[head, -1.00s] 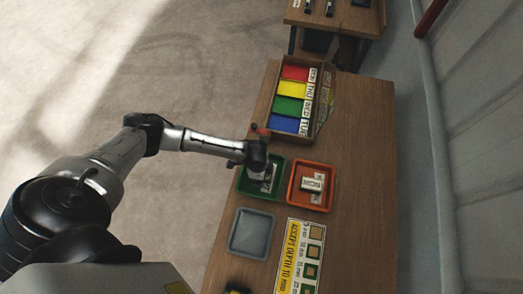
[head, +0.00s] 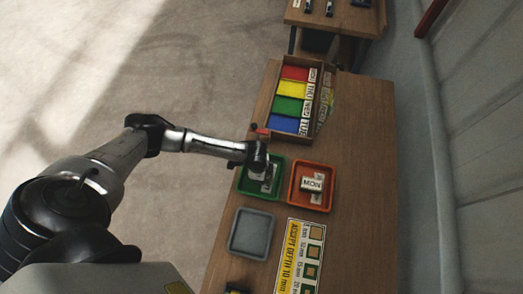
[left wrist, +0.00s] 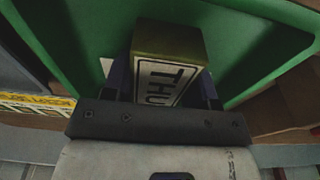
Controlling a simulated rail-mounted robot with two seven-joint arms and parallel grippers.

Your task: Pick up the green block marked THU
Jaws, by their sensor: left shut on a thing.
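The block marked THU (left wrist: 165,72) has a dull olive-green top and a white label with black letters in the left wrist view. My left gripper (left wrist: 165,90) is shut on it, with a finger on either side. In the head view my left gripper (head: 257,170) is low over the green tray (head: 268,197), at the tray's upper left. The tray also shows as green walls in the left wrist view (left wrist: 85,40). Whether the block touches the tray floor is hidden. My right gripper is not in view.
An orange tray (head: 296,205) to the right holds a block marked MON (head: 312,184). A grey tray (head: 250,233) and a printed depth card (head: 305,258) lie nearer. A box with red, yellow, green and blue sections (head: 292,98) stands beyond. Bare table lies to the right.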

